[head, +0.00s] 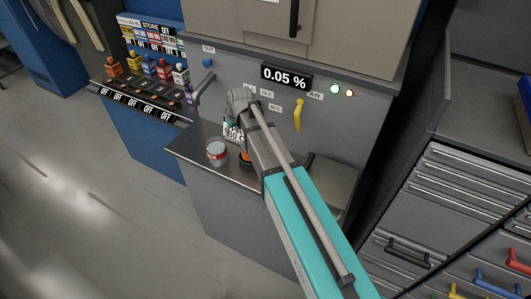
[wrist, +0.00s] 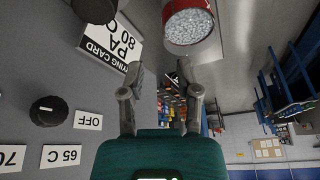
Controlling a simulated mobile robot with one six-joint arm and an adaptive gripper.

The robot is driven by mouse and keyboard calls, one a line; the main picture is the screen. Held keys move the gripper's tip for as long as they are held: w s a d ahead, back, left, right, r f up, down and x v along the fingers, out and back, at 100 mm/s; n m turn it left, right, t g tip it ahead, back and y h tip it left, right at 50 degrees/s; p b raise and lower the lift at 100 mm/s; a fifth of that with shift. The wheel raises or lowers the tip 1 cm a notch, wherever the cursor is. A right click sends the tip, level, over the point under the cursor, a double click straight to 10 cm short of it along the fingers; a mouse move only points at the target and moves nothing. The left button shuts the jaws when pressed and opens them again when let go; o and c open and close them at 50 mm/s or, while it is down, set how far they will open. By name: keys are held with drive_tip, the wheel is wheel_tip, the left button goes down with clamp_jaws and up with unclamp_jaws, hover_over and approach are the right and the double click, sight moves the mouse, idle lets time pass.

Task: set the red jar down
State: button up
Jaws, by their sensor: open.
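The red jar (head: 216,152) stands upright on the steel shelf (head: 185,149) in front of the grey machine, left of my arm. In the wrist view the red jar (wrist: 187,45) is at the top, cut by the frame edge, with pale pellets inside. My gripper (wrist: 161,72) is open, with nothing between its fingers. The jar lies beyond the fingertips and apart from them.
A card reading 80 C (wrist: 118,42) and dark dials (wrist: 48,111) are close to my gripper. An orange object (head: 245,160) is partly hidden by my arm. A yellow handle (head: 298,114) is on the machine. Coloured bottles (head: 164,70) stand on the rack at left.

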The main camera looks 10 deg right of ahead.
drive_tip(key=s+d+m+g+h, duration=0.1)
drive_tip(key=s+d+m, duration=0.1)
drive_tip(key=s+d, duration=0.6)
drive_tip(key=s+d+f+m+g+h, duration=0.1)
drive_tip(key=s+d+m+g, duration=0.1)
drive_tip(key=s+d, duration=0.6)
drive_tip(key=s+m, duration=0.1)
drive_tip(key=s, duration=0.5)
drive_tip(key=shift+s+m+g, duration=0.25)
drive_tip(key=shift+m+g, duration=0.05)
